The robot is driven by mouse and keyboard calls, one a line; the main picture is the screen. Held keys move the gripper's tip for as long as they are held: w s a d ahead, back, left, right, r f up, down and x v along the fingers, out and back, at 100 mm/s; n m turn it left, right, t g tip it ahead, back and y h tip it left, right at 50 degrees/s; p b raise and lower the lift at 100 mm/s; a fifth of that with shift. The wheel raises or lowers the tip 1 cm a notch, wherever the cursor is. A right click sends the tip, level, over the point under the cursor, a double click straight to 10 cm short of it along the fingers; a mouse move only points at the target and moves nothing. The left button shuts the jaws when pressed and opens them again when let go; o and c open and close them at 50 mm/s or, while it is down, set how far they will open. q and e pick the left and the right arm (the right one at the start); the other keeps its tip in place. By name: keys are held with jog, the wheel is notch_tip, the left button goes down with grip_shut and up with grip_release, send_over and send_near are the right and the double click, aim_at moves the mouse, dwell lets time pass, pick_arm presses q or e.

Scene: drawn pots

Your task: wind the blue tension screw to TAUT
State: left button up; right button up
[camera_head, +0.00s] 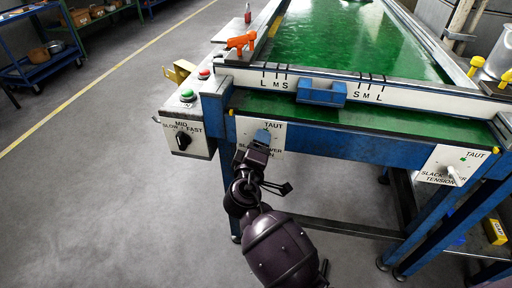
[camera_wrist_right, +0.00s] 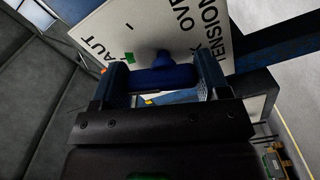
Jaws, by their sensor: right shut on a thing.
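The blue tension screw (camera_wrist_right: 165,77) has a T-shaped handle and stands out from a white dial plate (camera_wrist_right: 150,28) lettered TAUT, SLACK, OVER and TENSION. A green mark (camera_wrist_right: 128,57) is on the plate near TAUT. My right gripper (camera_wrist_right: 165,82) is shut on the screw's handle, one finger at each end of the bar. In the head view my right gripper (camera_head: 262,138) is at the left dial plate (camera_head: 276,131) on the table's front and mostly hides the screw. My left gripper is not in view.
A second tension plate (camera_head: 455,160) with a pale handle (camera_head: 451,174) is at the right front corner. A speed box (camera_head: 186,137) with a black knob is left of my gripper. A blue block (camera_head: 321,92) sits on the scale rail above. Open floor lies left.

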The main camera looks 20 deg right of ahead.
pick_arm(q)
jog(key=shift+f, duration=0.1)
pick_arm(e)
jog(key=shift+m, duration=0.4)
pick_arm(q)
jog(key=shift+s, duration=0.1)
pick_arm(e)
jog(key=o, duration=0.9)
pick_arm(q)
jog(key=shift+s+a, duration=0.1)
pick_arm(e)
jog(key=shift+s, duration=0.1)
